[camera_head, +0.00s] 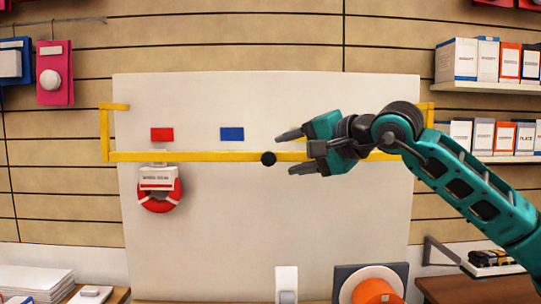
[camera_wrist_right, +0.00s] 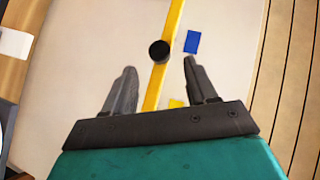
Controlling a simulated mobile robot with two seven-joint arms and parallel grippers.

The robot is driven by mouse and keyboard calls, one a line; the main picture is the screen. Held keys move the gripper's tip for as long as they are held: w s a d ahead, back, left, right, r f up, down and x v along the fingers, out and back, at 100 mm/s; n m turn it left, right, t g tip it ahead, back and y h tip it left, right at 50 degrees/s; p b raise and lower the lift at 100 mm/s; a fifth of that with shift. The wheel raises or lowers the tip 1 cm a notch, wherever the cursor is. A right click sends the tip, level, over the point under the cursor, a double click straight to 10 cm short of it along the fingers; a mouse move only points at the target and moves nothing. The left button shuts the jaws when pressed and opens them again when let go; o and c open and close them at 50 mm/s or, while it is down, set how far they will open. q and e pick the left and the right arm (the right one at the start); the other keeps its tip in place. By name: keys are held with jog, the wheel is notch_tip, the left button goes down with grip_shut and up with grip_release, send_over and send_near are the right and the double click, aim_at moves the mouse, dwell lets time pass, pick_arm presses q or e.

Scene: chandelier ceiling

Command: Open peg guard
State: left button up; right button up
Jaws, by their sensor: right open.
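The peg guard is a yellow bar (camera_head: 205,156) running across the front of a white panel (camera_head: 230,230), with upright yellow ends at both sides. A round black knob (camera_head: 268,158) sits near the bar's middle. My right gripper (camera_head: 285,153) is open and empty, its fingers pointing left just right of the knob. In the right wrist view, the knob (camera_wrist_right: 159,51) lies ahead of the gap between the two fingertips (camera_wrist_right: 160,64), apart from both. The gripper and arm hide the right part of the bar. My left gripper is not in view.
A red-and-white ring (camera_head: 160,200) hangs at the panel's left under a red label (camera_head: 161,134). A blue label (camera_head: 231,134) is above the bar. An orange round piece (camera_head: 376,286) is at the lower right. Shelves with boxes (camera_head: 458,62) stand behind my right arm.

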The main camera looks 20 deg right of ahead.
aim_at(273, 159)
jog(key=p+x, duration=0.1)
jog(key=x, duration=0.6)
jog(key=shift+w, duration=0.1)
jog(key=shift+c, duration=0.5)
grip_shut()
jog(key=shift+f, duration=0.1)
